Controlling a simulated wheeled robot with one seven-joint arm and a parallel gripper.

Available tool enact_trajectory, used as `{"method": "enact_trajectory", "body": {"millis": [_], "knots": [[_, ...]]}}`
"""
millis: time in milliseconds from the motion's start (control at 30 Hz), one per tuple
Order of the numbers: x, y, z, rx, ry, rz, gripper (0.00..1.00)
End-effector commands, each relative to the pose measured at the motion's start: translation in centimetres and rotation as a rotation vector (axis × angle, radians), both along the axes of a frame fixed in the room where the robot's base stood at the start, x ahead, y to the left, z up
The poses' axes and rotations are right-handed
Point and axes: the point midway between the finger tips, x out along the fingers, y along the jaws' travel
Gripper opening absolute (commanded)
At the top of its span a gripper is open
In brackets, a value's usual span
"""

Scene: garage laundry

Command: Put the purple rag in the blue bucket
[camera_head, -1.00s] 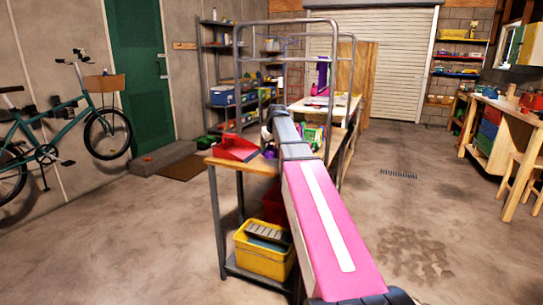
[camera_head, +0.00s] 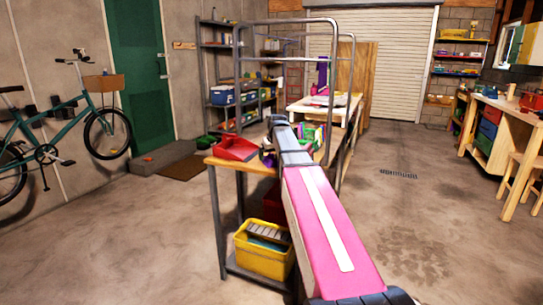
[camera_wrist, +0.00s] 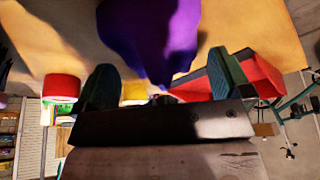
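The purple rag (camera_wrist: 150,35) fills the upper middle of the wrist view as a dark purple mass with its lower tip near my gripper's palm. In the head view only a small purple patch (camera_head: 269,161) shows beside my arm on the near workbench. My gripper (camera_wrist: 165,85) has its two dark green fingers wide apart, with the rag's tip between them. No finger visibly presses on the cloth. In the head view my arm hides the fingertips. I cannot make out a blue bucket in either view.
A red dustpan (camera_head: 235,148) lies on the workbench (camera_head: 243,167), close beside one finger in the wrist view. A red and white roll (camera_wrist: 60,88) is near the other finger. A metal frame rises over the bench. A yellow crate (camera_head: 262,258) sits below. Floor at right is open.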

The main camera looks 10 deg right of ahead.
Motion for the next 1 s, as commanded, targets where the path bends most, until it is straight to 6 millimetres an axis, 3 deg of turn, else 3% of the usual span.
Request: {"method": "enact_trajectory", "body": {"millis": [367, 800, 1000], "knots": [[-0.4, -0.1, 1.1, 0.000, -0.001, 0.000, 0.97], [-3.3, -0.5, 8.1, 0.000, -0.001, 0.000, 0.97], [-4.2, -0.7, 10.4, 0.000, -0.001, 0.000, 0.97]]}}
